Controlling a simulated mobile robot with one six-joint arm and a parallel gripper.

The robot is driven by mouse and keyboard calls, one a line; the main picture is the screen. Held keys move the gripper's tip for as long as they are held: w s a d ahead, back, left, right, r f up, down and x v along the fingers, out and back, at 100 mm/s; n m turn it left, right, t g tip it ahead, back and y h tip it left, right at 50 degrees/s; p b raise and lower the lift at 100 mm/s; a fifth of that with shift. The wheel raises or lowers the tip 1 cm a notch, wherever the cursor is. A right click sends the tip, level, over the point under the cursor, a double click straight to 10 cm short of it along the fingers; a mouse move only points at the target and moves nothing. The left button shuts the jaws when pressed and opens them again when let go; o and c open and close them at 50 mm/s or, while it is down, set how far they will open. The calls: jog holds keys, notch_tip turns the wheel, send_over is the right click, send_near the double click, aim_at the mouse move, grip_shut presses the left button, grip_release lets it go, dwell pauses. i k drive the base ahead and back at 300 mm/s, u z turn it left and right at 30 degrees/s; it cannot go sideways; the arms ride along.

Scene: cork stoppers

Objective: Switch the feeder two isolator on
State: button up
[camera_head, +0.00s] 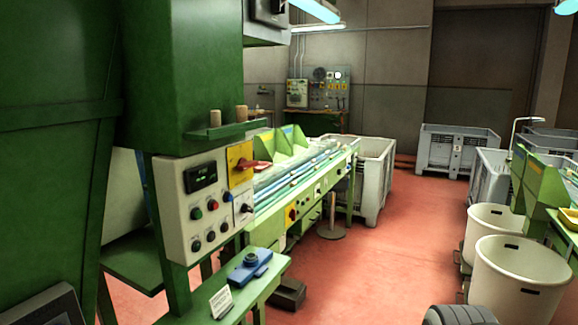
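A white control panel (197,208) is fixed to the green machine at left centre. At its upper right is a yellow plate (238,172) with a red rotary handle (252,165), which looks like an isolator. The handle points roughly sideways to the right. A smaller red-on-yellow switch (292,214) sits on the front of the long green line behind. No label is readable, so I cannot tell which of these is feeder two. My gripper is not in view.
A green shelf (262,282) below the panel holds a blue device (250,266) and a small white card (221,302). White bins (520,277) stand at right. A grey crate (372,180) stands behind the line. The red floor (365,265) between is mostly clear.

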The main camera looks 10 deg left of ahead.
aim_at(243, 165)
jog(key=u, duration=0.15)
jog(key=i, duration=0.95)
jog(key=z, duration=0.05)
